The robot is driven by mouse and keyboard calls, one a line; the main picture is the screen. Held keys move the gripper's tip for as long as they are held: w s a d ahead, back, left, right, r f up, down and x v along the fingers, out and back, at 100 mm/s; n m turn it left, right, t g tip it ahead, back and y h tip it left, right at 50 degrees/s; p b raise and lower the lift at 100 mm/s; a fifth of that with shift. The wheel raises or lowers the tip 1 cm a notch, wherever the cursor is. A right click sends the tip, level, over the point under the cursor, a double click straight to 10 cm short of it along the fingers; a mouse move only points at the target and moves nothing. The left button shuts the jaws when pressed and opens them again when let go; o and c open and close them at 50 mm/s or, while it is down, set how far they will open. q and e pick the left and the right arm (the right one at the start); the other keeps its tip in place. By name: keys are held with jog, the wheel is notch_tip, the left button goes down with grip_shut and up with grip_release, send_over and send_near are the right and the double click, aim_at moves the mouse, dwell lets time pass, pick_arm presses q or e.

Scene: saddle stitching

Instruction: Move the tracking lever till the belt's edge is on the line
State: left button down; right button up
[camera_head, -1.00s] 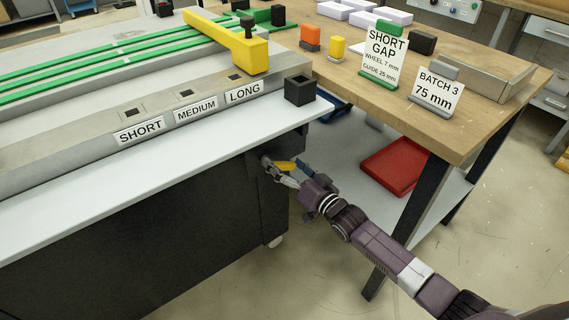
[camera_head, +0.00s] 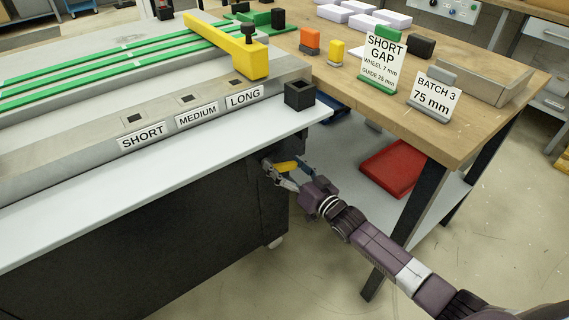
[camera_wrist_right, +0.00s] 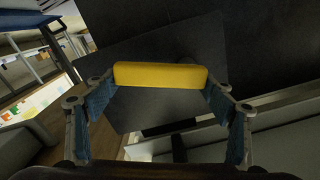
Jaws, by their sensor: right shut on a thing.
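A yellow lever handle (camera_head: 286,166) sticks out from the dark end of the machine, below its white front ledge. My right gripper (camera_head: 281,173) is at this handle. In the right wrist view the yellow handle (camera_wrist_right: 160,75) lies crosswise between the two blue-padded fingers of my right gripper (camera_wrist_right: 165,105), with a dark plate behind it. The gripper is shut on it. Several green belt strips (camera_head: 95,60) run along the machine's top at the upper left. I cannot make out a tracking line beside them. My left gripper is not in view.
A yellow arm (camera_head: 230,45) spans the belts. A black square holder (camera_head: 299,94) stands at the ledge's end. The wooden table (camera_head: 470,135) carries signs and coloured blocks. Its dark leg (camera_head: 420,205) and a red tray (camera_head: 393,168) are right of my gripper.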

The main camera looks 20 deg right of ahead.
dwell(0.3)
jog(key=o, duration=1.7)
jog(key=v, duration=1.2)
jog(key=shift+r, duration=0.1)
